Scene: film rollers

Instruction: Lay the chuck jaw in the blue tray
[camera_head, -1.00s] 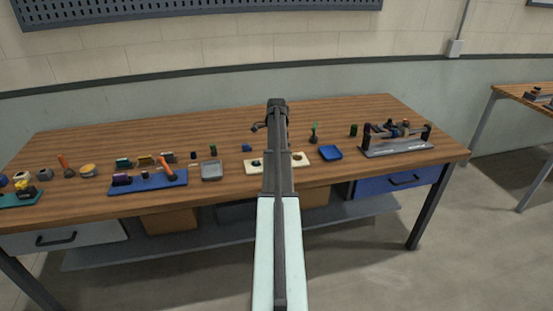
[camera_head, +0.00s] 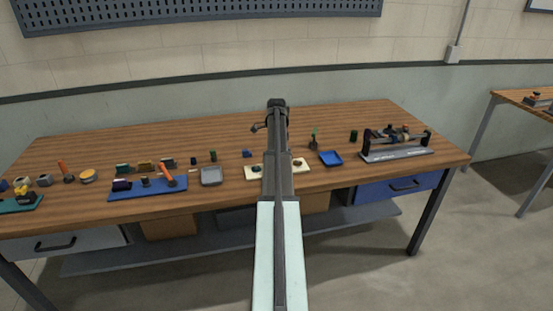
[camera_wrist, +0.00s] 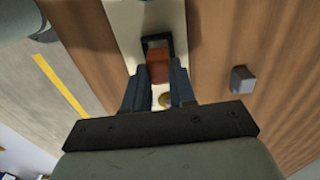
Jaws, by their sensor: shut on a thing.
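The blue tray (camera_head: 330,158) lies on the workbench right of my arm in the head view and looks empty. My gripper (camera_wrist: 159,75) shows in the wrist view, with its two fingers closed on a reddish-brown piece (camera_wrist: 157,63). A dark square frame (camera_wrist: 157,41) shows just beyond that piece. I cannot tell whether the held piece is the chuck jaw. The fingers are over a cream board (camera_wrist: 123,25), which also shows in the head view (camera_head: 252,175). My arm hides the gripper and the held piece in the head view.
A grey block (camera_wrist: 243,78) lies on the wood beside the board. A grey tray (camera_head: 211,177) and a blue board (camera_head: 120,190) with parts lie to the left. A roller fixture (camera_head: 395,153) stands right of the blue tray. Bare wood lies along the back of the bench.

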